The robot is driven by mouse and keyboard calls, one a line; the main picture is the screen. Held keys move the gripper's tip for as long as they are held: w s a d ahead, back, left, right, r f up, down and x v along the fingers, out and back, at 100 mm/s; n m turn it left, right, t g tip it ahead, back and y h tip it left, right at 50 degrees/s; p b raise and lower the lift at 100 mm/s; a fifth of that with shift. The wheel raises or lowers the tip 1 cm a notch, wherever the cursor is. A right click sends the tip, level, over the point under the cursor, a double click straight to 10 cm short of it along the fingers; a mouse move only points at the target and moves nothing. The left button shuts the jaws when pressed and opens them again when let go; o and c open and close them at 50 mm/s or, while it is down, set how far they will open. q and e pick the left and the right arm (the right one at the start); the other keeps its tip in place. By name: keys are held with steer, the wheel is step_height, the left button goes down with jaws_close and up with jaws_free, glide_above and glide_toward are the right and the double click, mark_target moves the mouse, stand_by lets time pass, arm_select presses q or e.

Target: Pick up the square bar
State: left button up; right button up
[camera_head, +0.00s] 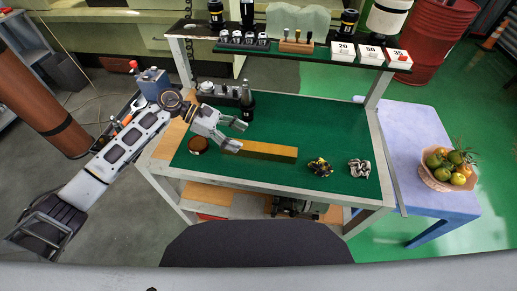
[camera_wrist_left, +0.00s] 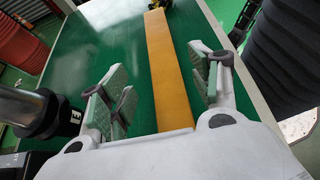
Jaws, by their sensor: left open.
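The square bar (camera_head: 262,151) is a long yellow-brown bar lying flat on the green top of the tooling cart. In the left wrist view the bar (camera_wrist_left: 167,70) runs away from the gripper, between the two fingers and apart from both. My left gripper (camera_head: 238,134) is open and empty, above the left end of the bar. In the wrist view its two padded fingers (camera_wrist_left: 163,95) stand wide to either side of the bar. The palm hides the near end of the bar there. My right gripper is not in view.
A round brown object (camera_head: 198,145) lies left of the bar. A yellow-black item (camera_head: 319,167) and a crumpled grey item (camera_head: 359,168) lie to its right. A dark bottle (camera_head: 247,103) and tool holders stand behind the gripper. The green surface (camera_head: 330,125) behind the bar is clear.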

mark_target(257, 146)
arm_select(q)
steer(key=shift+x, duration=0.8)
steer(key=shift+d, duration=0.1)
steer(key=shift+s+d+f, duration=0.15)
steer(key=shift+d, duration=0.15)
steer(key=shift+s+d+f+p, duration=0.15)
steer(key=shift+d+f+p, duration=0.15)
steer(key=shift+d+p, duration=0.3)
steer(key=shift+x, duration=0.95)
steer(key=shift+s+d+f+p, duration=0.15)
steer(key=shift+d+f+p, duration=0.2)
steer(key=shift+d, duration=0.1)
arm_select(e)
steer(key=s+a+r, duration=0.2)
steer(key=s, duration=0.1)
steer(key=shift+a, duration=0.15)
